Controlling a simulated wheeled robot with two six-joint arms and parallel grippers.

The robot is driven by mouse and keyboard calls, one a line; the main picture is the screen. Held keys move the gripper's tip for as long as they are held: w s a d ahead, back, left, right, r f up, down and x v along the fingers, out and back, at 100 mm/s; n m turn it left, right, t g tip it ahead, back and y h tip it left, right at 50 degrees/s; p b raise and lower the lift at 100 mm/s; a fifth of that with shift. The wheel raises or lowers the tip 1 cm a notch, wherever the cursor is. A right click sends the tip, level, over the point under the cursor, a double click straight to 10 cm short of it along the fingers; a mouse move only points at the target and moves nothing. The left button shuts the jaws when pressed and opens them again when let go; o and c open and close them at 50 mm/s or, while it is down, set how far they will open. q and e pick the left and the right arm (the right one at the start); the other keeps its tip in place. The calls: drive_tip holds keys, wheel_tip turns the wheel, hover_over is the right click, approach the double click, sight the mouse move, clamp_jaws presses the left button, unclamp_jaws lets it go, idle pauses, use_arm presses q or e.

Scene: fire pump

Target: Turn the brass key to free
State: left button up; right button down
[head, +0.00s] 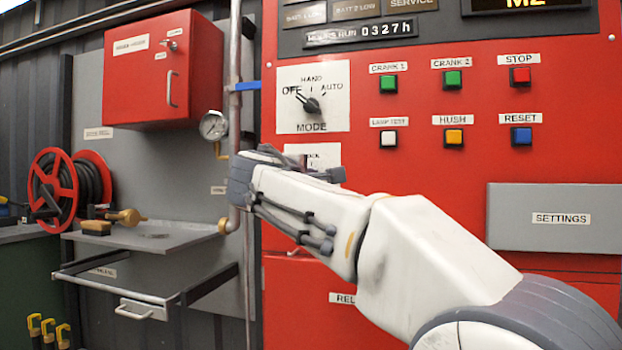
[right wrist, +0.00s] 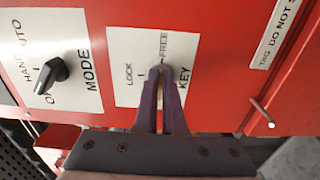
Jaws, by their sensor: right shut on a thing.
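The white key plate (right wrist: 124,72), marked LOCK, FREE and KEY, is on the red panel in the right wrist view. Its top edge also shows in the head view (head: 313,149), mostly hidden by my right arm. My right gripper (right wrist: 159,76) is at the plate, its fingers closed on the brass key. A thin brass strip of the key (right wrist: 160,119) shows between the fingers; the rest is hidden. The fingertips are near the FREE mark, but I cannot tell the key's exact angle. My left gripper is not in view.
The MODE knob (head: 309,103) is just above the key plate. Several push buttons and a grey SETTINGS cover (head: 555,217) are to the right. A vertical pipe with a gauge (head: 214,125) and a grey shelf (head: 140,236) are to the left.

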drive_tip(key=c, duration=1)
unclamp_jaws()
drive_tip(key=v, duration=1)
drive_tip(key=shift+s, duration=0.25)
